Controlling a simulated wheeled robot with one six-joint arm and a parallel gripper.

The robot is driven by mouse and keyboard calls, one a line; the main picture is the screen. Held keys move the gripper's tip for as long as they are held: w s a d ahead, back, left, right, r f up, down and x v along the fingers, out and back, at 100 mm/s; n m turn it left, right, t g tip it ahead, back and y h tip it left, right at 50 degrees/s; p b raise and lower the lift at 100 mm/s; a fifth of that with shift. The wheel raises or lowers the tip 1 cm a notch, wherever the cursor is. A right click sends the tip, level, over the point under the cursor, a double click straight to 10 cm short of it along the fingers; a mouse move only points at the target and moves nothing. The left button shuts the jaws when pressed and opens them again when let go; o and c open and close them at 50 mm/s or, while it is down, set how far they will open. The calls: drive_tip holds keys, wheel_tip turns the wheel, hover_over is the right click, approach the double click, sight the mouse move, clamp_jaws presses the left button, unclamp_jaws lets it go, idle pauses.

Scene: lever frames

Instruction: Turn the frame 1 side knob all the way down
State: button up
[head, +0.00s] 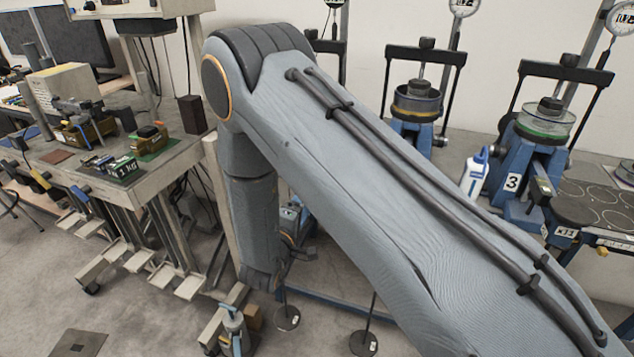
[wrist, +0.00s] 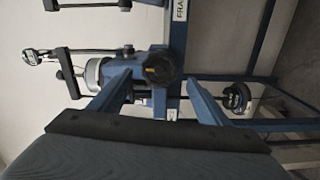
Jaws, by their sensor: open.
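The frame 1 side knob (wrist: 163,67) is a dark round knob in the middle of the wrist view, on a blue frame post (wrist: 178,45) with a partly cut-off "FRA" label. Its number is not readable. My gripper (wrist: 158,80) is open, with one finger left and one right of the knob in the picture. The knob shows between and beyond the fingertips; I cannot tell whether they touch it. In the head view my arm hides most of this frame and the gripper's fingers.
Blue frame 3 (head: 512,183) stands at right, with another blue frame (head: 408,135) left of it. A white bottle (head: 474,172) stands between them. A cluttered bench (head: 174,160) is at left. Weights on thin rods (head: 287,318) stand on the floor below my arm.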

drive_tip(key=m, duration=0.2)
drive_tip(key=s+m, duration=0.1)
drive_tip(key=m, duration=0.1)
drive_tip(key=s+m+p, duration=0.1)
drive_tip(key=shift+a+m, duration=0.35)
drive_tip(key=shift+m, duration=0.05)
drive_tip(key=b+x, duration=0.3)
drive_tip(key=x, duration=0.6)
drive_tip(key=shift+w+d+f+b, duration=0.1)
drive_tip(key=shift+w+b, duration=0.2)
drive_tip(key=shift+c, duration=0.4)
drive_tip(key=shift+s, duration=0.1)
drive_tip(key=c, duration=1.3)
